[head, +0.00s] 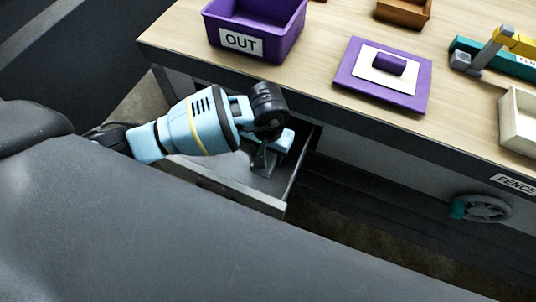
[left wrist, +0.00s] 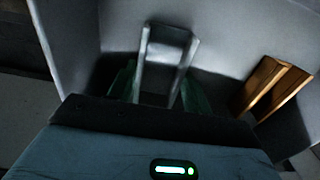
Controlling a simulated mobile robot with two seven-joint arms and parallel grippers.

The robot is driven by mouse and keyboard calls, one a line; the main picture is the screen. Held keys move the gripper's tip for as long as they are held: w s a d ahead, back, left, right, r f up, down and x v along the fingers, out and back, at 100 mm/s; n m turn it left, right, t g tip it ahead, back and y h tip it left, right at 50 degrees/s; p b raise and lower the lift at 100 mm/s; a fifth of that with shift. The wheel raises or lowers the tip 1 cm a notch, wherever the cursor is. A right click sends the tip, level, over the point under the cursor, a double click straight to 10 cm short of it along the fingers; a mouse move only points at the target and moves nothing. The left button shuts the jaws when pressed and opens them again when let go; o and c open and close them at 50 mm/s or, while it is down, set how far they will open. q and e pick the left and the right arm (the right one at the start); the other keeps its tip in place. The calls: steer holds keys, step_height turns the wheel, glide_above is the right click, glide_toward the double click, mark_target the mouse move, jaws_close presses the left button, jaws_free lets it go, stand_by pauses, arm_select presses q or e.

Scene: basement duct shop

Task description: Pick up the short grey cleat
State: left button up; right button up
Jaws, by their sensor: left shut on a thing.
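My left gripper (head: 272,150) reaches down into an open grey drawer (head: 298,178) under the bench. In the left wrist view its two dark green fingers (left wrist: 160,92) are shut on the grey cleat (left wrist: 166,52), a channel-shaped piece with raised side edges, one on each side of it. In the head view the grey cleat (head: 263,163) shows only partly below the gripper. I cannot tell whether it touches the drawer floor. My right gripper is not in view.
An orange-brown channel piece (left wrist: 272,88) lies in the drawer, right of the gripper. On the bench (head: 330,40) stand a purple OUT bin (head: 283,38), a purple plate with a white centre (head: 352,97) and a cream tray (head: 515,135). A handwheel (head: 487,208) is on the bench front.

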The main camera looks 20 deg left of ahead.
mark_target(268, 159)
arm_select(q)
step_height(268, 159, up, 10)
steer(key=shift+p, duration=0.3)
